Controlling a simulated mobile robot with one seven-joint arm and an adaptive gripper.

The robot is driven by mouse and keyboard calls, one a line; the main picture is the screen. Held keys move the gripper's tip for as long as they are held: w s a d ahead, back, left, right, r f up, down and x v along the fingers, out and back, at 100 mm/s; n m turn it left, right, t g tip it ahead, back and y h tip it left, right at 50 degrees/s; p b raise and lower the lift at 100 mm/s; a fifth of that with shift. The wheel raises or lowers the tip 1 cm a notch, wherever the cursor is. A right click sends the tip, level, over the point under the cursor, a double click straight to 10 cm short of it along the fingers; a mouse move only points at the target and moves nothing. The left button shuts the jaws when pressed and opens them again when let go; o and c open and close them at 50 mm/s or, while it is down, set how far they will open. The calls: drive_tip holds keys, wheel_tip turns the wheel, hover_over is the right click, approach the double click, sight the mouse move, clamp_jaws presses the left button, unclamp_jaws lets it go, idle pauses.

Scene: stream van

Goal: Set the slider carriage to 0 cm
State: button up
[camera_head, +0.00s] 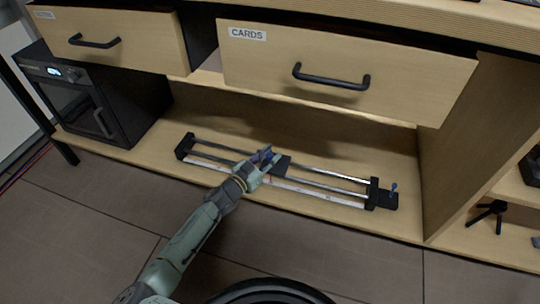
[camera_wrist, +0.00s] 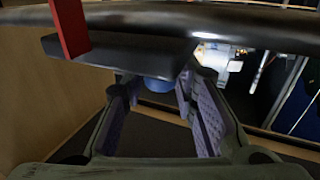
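The slider lies on the lower shelf, with two silver rails (camera_head: 325,173) between black end blocks and a pale scale strip (camera_head: 320,192) along its front. The dark carriage (camera_head: 282,165) is near mid-rail; it also shows in the wrist view (camera_wrist: 115,50), with a red pointer (camera_wrist: 70,28) on it. A blue knob (camera_wrist: 158,86) shows below the carriage in the wrist view. My gripper (camera_head: 266,155) is at the carriage. In the wrist view its purple-padded fingers (camera_wrist: 158,95) stand apart on either side of the knob, with small gaps visible. The scale marks are too small to read.
A drawer labelled CARDS (camera_head: 340,75) juts out above the slider, and another drawer (camera_head: 110,38) is at upper left. A black oven-like box (camera_head: 100,100) stands left. A small black tripod (camera_head: 492,212) is right.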

clamp_jaws()
idle(0.3)
drive_tip(key=shift+a, duration=0.15)
